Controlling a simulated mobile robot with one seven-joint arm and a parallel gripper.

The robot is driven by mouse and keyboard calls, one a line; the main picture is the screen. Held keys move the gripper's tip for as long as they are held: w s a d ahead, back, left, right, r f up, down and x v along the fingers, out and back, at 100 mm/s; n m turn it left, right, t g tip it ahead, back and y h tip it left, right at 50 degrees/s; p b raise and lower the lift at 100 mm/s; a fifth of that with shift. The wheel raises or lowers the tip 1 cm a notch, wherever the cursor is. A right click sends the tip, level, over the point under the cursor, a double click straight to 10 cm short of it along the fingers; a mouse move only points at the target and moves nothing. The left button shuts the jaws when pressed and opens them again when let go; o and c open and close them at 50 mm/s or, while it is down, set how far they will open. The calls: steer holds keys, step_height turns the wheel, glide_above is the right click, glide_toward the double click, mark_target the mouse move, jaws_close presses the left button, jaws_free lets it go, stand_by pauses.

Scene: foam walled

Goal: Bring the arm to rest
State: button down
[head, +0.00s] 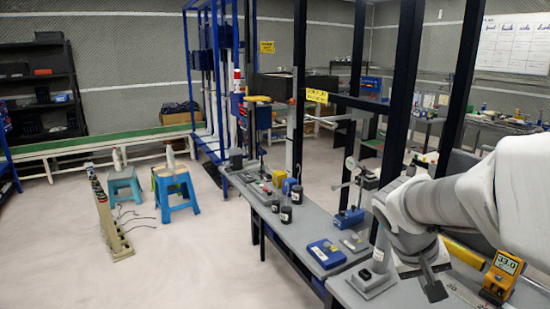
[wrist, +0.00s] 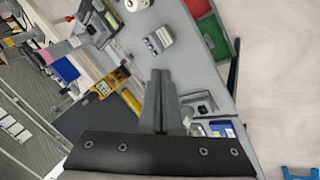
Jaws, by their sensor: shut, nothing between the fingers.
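My arm reaches in from the right of the head view, white and grey. My gripper (head: 434,281) hangs at its end over the grey workbench at the lower right. In the wrist view my gripper (wrist: 161,75) shows its two dark fingers together, with nothing between them. The wrist view looks down past the fingers at the bench (wrist: 195,75), with the floor to the right. I cannot tell how high the fingertips are above the bench.
A yellow meter (head: 501,275) stands right of my gripper. A blue device (head: 326,253) and dark jars (head: 286,214) sit on the bench to the left. Black posts (head: 400,90) rise behind. Blue stools (head: 175,190) stand on the open floor. The wrist view shows green and red trays (wrist: 212,35).

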steer(key=s+a+r+n+t+y+p, duration=0.1)
steer(key=s+a+r+t+y, duration=0.1)
steer(key=a, duration=0.5)
steer(key=s+a+r+n+t+y+p, duration=0.1)
steer(key=s+a+r+t+y+p, duration=0.1)
steer(key=s+a+r, duration=0.4)
steer(key=shift+s+a+r+n+t+y, duration=0.3)
steer(key=shift+s+a+n+y, duration=0.1)
steer(key=shift+s+a+y, duration=0.6)
